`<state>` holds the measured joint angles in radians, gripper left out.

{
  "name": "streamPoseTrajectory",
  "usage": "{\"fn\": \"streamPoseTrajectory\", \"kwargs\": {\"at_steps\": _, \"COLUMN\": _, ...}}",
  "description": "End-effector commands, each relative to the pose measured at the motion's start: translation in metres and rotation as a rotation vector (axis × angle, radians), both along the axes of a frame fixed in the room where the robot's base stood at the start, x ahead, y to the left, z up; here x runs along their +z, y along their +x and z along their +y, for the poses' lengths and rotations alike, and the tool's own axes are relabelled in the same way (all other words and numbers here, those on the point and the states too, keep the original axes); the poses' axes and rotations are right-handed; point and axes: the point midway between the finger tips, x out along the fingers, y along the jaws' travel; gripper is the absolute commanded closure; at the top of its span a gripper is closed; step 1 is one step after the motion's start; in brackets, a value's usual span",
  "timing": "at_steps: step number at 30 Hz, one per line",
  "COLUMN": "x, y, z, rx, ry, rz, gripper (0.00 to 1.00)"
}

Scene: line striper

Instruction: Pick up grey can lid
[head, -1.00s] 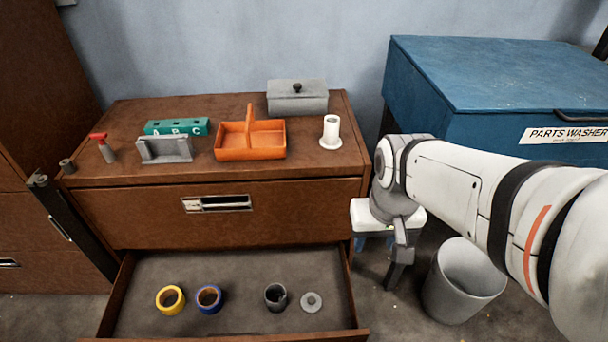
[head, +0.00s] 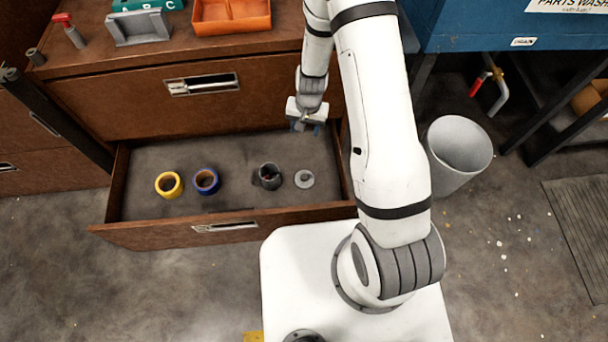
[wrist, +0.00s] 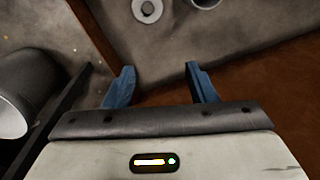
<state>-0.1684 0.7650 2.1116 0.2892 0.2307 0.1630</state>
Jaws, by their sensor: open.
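The grey can lid (head: 304,179) is a small round disc with a raised knob. It lies flat in the open drawer, right of the dark grey can (head: 270,176).
The open drawer (head: 230,234) also holds a yellow ring (head: 169,185) and a blue ring (head: 206,181) at the left. A grey bin (head: 458,152) stands right of the drawer. The orange tray (head: 232,14) sits on the cabinet top.

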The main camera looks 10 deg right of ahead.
Motion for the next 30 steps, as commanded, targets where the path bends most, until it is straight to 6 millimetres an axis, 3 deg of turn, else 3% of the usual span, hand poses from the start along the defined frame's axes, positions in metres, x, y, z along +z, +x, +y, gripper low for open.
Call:
{"fn": "streamPoseTrajectory", "kwargs": {"at_steps": 1, "x": -0.031, "y": -0.003, "z": 0.003, "rx": -0.016, "ry": -0.008, "rz": 0.017, "gripper": 0.49}}
{"fn": "streamPoseTrajectory", "kwargs": {"at_steps": 3, "x": -0.065, "y": -0.006, "z": 0.005, "rx": -0.039, "ry": -0.021, "rz": 0.024, "gripper": 0.49}}
{"fn": "streamPoseTrajectory", "kwargs": {"at_steps": 6, "x": -0.106, "y": -0.013, "z": 0.007, "rx": -0.068, "ry": -0.039, "rz": 0.031, "gripper": 0.49}}
{"fn": "streamPoseTrajectory", "kwargs": {"at_steps": 10, "x": -0.144, "y": -0.023, "z": 0.006, "rx": -0.095, "ry": -0.058, "rz": 0.037, "gripper": 0.49}}
{"fn": "streamPoseTrajectory", "kwargs": {"at_steps": 22, "x": -0.187, "y": -0.029, "z": 0.005, "rx": -0.112, "ry": -0.071, "rz": 0.035, "gripper": 0.49}}
{"fn": "streamPoseTrajectory", "kwargs": {"at_steps": 30, "x": -0.196, "y": -0.030, "z": 0.004, "rx": -0.111, "ry": -0.070, "rz": 0.035, "gripper": 0.49}}
